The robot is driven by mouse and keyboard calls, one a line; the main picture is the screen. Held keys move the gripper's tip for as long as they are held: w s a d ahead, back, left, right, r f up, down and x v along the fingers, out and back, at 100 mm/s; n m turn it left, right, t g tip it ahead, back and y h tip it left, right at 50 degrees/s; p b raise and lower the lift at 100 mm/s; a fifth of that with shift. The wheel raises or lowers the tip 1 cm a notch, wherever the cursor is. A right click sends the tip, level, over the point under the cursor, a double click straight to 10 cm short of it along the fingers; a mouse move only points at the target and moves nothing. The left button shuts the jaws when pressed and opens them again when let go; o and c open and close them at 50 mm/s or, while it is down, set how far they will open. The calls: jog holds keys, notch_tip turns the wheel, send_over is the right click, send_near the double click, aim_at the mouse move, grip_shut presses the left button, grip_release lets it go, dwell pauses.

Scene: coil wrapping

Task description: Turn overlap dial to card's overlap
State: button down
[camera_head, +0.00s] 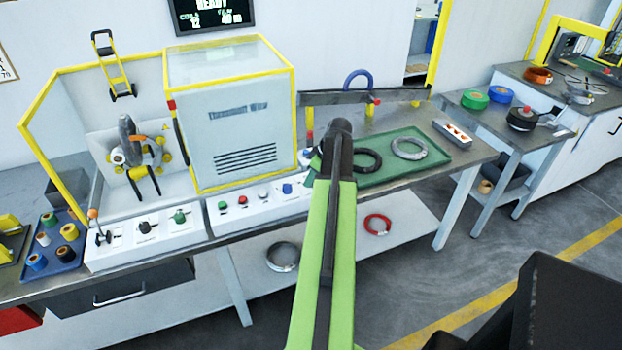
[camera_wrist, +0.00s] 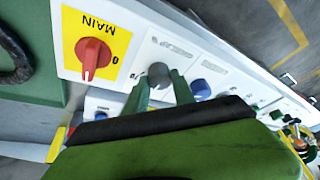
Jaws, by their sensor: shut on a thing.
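In the wrist view, my gripper (camera_wrist: 160,82) has its two green fingers closed around a round grey knob (camera_wrist: 158,72) on the white control panel. The knob's label is too small to read, so I cannot tell whether it is the overlap dial. In the head view, my forearm hides the fingertips and this knob. On the panel's left part are a black dial (camera_head: 144,227) and a green dial (camera_head: 180,215), also with unreadable labels. A paper (camera_head: 8,65) at the left wall edge is cut off, with only "1" and "70" readable.
A red MAIN switch (camera_wrist: 93,55) on a yellow plate and a blue button (camera_wrist: 200,88) flank the knob closely. A green tray (camera_head: 385,172) with coils lies to the right. The yellow-edged machine (camera_head: 235,150) stands behind the panel.

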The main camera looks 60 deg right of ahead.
jog(key=m, duration=0.2)
jog(key=m+h, duration=0.1)
jog(key=m, duration=0.1)
jog(key=m+h, duration=0.1)
jog(key=shift+a+m, duration=0.3)
jog(key=shift+m, duration=0.1)
jog(key=m+h, duration=0.1)
jog(key=m, duration=0.1)
jog(key=m+g, duration=0.1)
jog(key=m, duration=0.2)
jog(key=shift+w+g+h, duration=0.15)
jog(key=shift+g+h, duration=0.15)
jog(key=shift+h, duration=0.1)
jog(key=shift+m, duration=0.3)
jog(key=c, duration=1.1)
grip_release()
jog(key=shift+o, duration=0.2)
